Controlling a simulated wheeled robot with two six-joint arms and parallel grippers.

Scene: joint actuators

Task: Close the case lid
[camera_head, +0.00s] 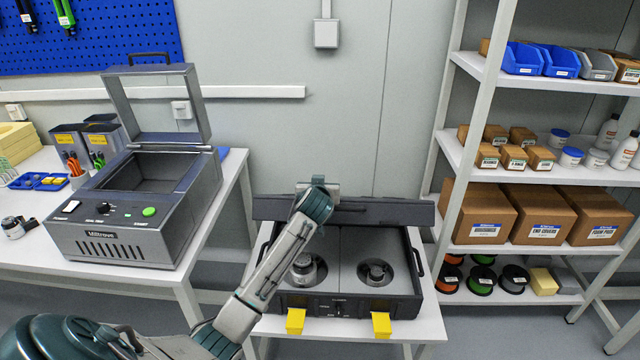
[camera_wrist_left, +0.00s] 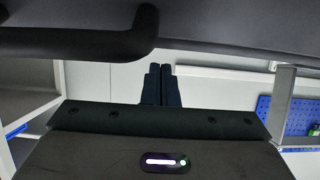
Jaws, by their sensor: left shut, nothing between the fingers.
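The dark case (camera_head: 345,300) stands on a small white table, its inside open to view, with two round metal actuators in it. Its lid (camera_head: 385,212) is raised at the back edge and shows as a narrow dark band. In the left wrist view the dark panel with a bar handle (camera_wrist_left: 80,42) across the top appears to be this lid. My left arm reaches over the case to the lid's middle. My left gripper (camera_wrist_left: 161,85) is shut and empty, its fingertips beyond the panel's edge; in the head view the wrist hides the fingers. I cannot tell whether it touches the lid.
Two yellow latches (camera_head: 296,321) stick out at the case's front. A grey Milltrove machine (camera_head: 125,240) with its own raised lid stands on the left bench. A white shelf rack (camera_head: 560,180) with boxes is on the right. The wall is close behind the case.

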